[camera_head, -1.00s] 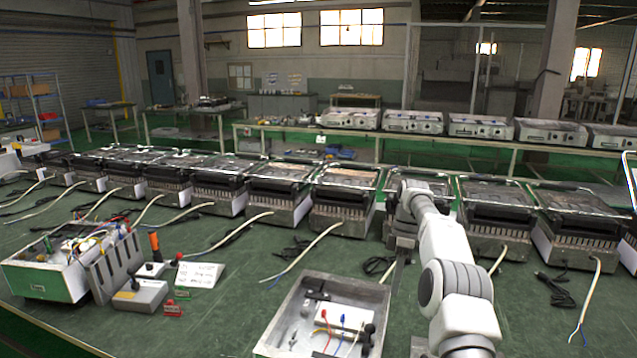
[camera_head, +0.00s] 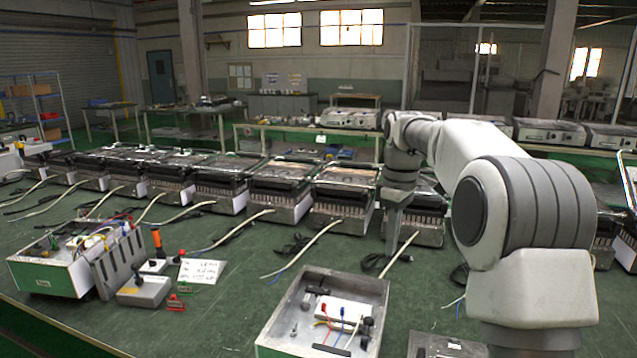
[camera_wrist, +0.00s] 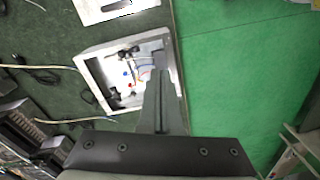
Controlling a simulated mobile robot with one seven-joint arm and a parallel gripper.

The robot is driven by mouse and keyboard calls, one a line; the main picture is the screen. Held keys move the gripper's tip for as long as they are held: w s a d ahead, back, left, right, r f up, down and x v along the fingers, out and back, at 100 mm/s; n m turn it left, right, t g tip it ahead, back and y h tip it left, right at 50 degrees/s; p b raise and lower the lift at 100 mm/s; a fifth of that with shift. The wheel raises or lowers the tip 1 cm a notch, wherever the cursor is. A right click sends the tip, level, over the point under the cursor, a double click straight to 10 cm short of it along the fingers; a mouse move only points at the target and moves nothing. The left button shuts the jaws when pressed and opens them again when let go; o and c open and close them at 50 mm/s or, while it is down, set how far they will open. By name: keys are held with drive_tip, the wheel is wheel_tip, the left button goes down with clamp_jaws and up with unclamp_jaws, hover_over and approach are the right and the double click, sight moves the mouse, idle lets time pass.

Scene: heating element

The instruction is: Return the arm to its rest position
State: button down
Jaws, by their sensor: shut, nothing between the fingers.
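My arm rises at the right of the head view and bends over the bench, with my gripper (camera_head: 389,250) hanging down in front of the row of heating units. In the wrist view my gripper (camera_wrist: 160,75) has its fingers together, with nothing between them. It overlaps the edge of an open grey metal box (camera_wrist: 92,75) in that picture and appears to be above the bench. The same open box (camera_head: 283,318) stands at the front of the bench in the head view, with a white block and coloured wires inside.
A row of heating units (camera_head: 281,190) with loose cables spans the bench (camera_head: 225,290). A white-and-green wired box (camera_head: 48,277) and a grey switch box (camera_head: 143,291) stand at the left. In the wrist view, green floor (camera_wrist: 240,60) lies beyond the bench edge.

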drive_tip(key=s+a+r+m+t, duration=0.1)
drive_tip(key=s+r+m+t, duration=0.35)
drive_tip(key=s, duration=1.15)
drive_tip(key=s+f+m, duration=0.2)
drive_tip(key=s+m, duration=0.1)
drive_tip(key=s, duration=0.5)
drive_tip(key=s+f+m+t, duration=0.1)
drive_tip(key=s+f+m, duration=0.2)
drive_tip(key=s, duration=0.4)
drive_tip(key=shift+s, duration=0.35)
drive_tip(key=shift+t, duration=0.25)
